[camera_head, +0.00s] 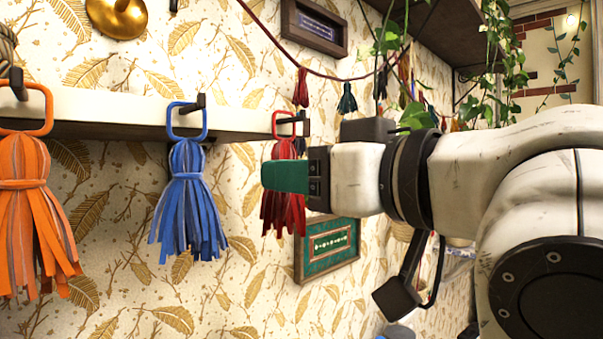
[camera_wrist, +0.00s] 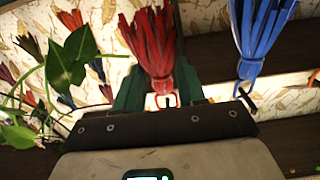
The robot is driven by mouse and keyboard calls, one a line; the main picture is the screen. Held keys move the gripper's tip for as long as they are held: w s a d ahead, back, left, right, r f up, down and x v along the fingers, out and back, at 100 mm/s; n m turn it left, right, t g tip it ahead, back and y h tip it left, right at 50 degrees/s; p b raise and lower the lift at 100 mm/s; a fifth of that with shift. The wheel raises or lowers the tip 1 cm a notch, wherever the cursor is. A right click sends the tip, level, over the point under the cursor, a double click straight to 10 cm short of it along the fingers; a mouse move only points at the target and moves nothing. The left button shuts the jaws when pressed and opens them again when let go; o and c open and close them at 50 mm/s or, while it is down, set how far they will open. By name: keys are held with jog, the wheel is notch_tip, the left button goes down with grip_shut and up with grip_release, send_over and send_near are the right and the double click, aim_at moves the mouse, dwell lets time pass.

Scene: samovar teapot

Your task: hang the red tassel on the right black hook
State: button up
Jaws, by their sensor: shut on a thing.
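The red tassel (camera_head: 281,211) hangs upright below the right end of the pale rail, with its red loop (camera_head: 276,122) at the top. The right black hook (camera_head: 303,121) is at that loop. In the wrist view, the red tassel (camera_wrist: 150,42) appears upside down, and a dark hook tip shows inside the loop's outline. I cannot tell whether the loop rests on the hook. My gripper (camera_head: 285,177) is shut on the tassel's head, with green fingers on either side of it. The near finger hides part of the tassel in the head view.
A blue tassel (camera_head: 188,205) hangs on the middle hook (camera_head: 190,104), and an orange tassel (camera_head: 32,215) hangs farther left. A green framed picture (camera_head: 328,248) is on the wall below. Trailing plants (camera_head: 500,60) and small hanging tassels are at the right.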

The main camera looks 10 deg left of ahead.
jog(key=o, duration=1.2)
